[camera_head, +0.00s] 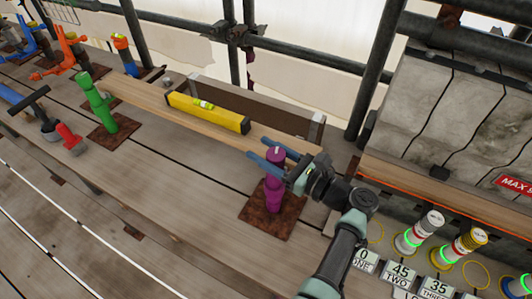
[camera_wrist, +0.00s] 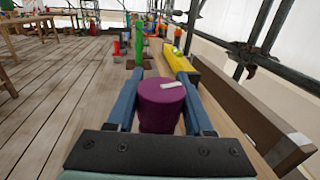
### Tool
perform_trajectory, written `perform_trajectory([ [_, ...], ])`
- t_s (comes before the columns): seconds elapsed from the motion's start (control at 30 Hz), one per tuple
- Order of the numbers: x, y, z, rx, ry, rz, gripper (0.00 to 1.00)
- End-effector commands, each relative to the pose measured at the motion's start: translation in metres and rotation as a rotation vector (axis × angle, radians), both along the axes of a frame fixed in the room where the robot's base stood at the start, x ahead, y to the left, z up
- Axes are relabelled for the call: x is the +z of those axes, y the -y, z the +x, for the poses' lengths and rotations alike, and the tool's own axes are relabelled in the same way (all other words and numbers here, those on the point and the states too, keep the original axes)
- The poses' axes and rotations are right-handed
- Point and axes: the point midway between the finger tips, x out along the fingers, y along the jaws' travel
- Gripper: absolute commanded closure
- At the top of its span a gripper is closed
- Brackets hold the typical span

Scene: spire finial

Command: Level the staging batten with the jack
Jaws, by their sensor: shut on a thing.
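The wooden staging batten (camera_head: 155,103) runs lengthwise across the deck. A yellow spirit level (camera_head: 209,111) lies on top of it and also shows in the wrist view (camera_wrist: 180,68). The bubble is too small to read. A purple screw jack (camera_head: 274,194) stands upright on a rusty base plate (camera_head: 258,215) at the batten's near right end. A green jack (camera_head: 97,103) stands on another plate at the far left end. My gripper (camera_head: 268,158) has its blue fingers on either side of the purple jack's round head (camera_wrist: 161,104), shut on it. A pale mark shows on that head.
A dark brown board (camera_head: 255,104) stands behind the batten. Scaffold tubes (camera_head: 375,75) rise behind and right. Stone blocks (camera_head: 455,120), lit canisters (camera_head: 415,233) and number cards (camera_head: 400,272) are at right. A brush (camera_head: 68,138) lies left. The front planks are clear.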

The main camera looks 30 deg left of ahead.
Motion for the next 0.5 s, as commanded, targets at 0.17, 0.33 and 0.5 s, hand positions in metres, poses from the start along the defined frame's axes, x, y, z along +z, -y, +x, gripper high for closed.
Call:
perform_trajectory([
  [0.17, 0.0000, -0.0002, -0.0004, 0.012, -0.001, 0.001, 1.00],
  [0.33, 0.0003, -0.0003, -0.0005, 0.012, -0.001, 0.001, 1.00],
  [0.5, 0.0004, -0.0003, -0.0004, 0.012, -0.001, 0.001, 0.39],
])
